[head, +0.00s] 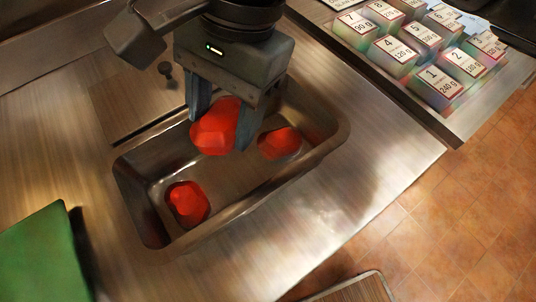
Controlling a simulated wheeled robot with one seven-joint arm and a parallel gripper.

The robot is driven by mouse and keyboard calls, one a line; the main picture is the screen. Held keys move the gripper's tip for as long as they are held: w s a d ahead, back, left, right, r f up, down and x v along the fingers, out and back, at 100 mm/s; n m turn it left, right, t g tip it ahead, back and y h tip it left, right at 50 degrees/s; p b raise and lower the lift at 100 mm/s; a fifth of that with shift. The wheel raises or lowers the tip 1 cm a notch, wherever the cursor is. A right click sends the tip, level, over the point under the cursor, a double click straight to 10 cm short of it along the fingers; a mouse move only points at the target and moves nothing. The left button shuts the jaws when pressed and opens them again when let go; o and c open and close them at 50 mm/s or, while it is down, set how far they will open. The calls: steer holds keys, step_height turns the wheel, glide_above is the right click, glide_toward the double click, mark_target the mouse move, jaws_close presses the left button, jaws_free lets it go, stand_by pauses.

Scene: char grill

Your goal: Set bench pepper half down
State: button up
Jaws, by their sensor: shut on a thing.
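My gripper (222,122) is shut on a red pepper half (214,129), which it holds above a sunken metal tray (155,232) in the bench. Two more red pepper halves lie in the tray, one at the near left (187,203) and one at the right (280,142). The held pepper half appears raised above the tray floor. Its far side is hidden by the gripper fingers.
A green board (45,258) lies at the lower left of the metal bench (330,205). Several numbered blocks with gram weights (437,84) stand on a panel at the upper right. The tray middle is clear.

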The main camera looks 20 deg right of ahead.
step_height(320, 180, down, 10)
steer(key=shift+s+p, duration=0.1)
steer(key=shift+p, duration=0.75)
steer(key=shift+f+b, duration=0.65)
steer(key=shift+b, duration=0.5)
steer(key=o, duration=1.1)
steer(key=shift+o, duration=0.2)
steer(key=shift+r, duration=0.15)
